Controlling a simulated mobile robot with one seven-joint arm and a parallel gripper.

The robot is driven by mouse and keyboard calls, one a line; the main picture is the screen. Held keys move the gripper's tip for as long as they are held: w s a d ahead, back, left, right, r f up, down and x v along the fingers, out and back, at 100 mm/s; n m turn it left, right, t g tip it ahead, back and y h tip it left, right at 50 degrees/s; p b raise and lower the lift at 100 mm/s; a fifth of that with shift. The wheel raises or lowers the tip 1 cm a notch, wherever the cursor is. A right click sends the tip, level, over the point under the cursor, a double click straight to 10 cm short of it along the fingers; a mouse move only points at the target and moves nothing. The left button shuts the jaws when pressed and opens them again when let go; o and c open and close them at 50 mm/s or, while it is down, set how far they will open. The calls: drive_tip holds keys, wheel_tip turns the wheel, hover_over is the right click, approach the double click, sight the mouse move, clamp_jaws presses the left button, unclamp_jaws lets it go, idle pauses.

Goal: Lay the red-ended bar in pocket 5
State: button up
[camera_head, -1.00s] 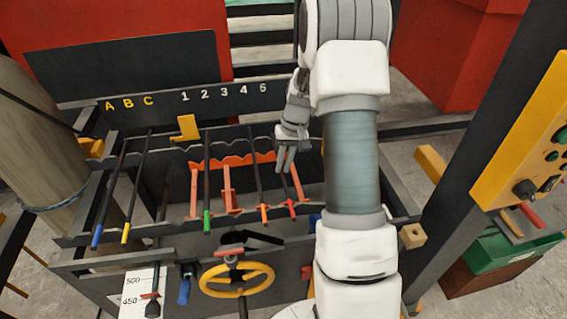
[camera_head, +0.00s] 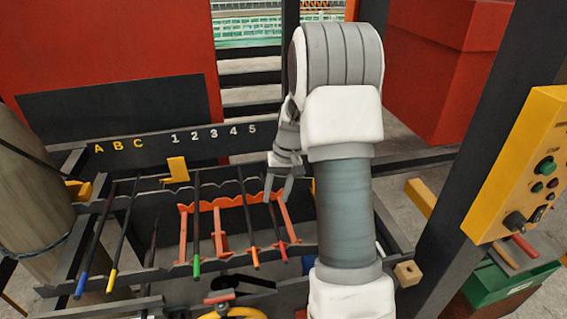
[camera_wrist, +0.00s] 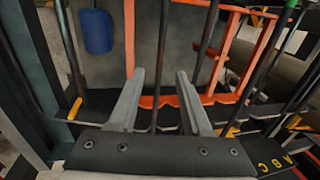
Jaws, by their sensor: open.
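The red-ended bar (camera_head: 283,246) lies across the rack, right of the orange-ended bar (camera_head: 256,260). Its red end points towards me, and its far part is hidden by my gripper (camera_head: 278,199). In the wrist view my gripper (camera_wrist: 160,100) is open, and a dark bar (camera_wrist: 162,50) runs between its fingers. This looks like the red-ended bar, though its coloured end is out of that view. Depth between fingers and bar is hard to judge. The white label 5 (camera_head: 252,129) is on the back plate; the pocket notches near it are partly hidden by my arm.
The green-ended (camera_head: 196,266), yellow-ended (camera_head: 112,280) and blue-ended (camera_head: 81,286) bars lie further left. An orange frame (camera_head: 220,243) is inside the rack. A blue cylinder (camera_wrist: 97,31) hangs beside the fingers. A yellow control box (camera_head: 520,165) stands at right.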

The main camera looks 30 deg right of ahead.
wheel_tip(320, 180, up, 13)
drive_tip(key=d, duration=0.2)
drive_tip(key=shift+s+d, duration=0.25)
drive_tip(key=shift+s, duration=0.1)
drive_tip(key=s+a+r+n+t+h, duration=0.2)
drive_tip(key=s+a+r, duration=0.6)
drive_tip(key=s+a, duration=0.35)
drive_tip(key=s+a+t, duration=0.1)
drive_tip(key=s+a, duration=0.2)
drive_tip(key=s, duration=0.3)
drive_tip(key=s+a+f+n+t, duration=0.1)
drive_tip(key=s+a+t, duration=0.1)
drive_tip(key=s, duration=0.4)
drive_tip(key=shift+a+f, duration=0.2)
drive_tip(key=shift+a, duration=0.7)
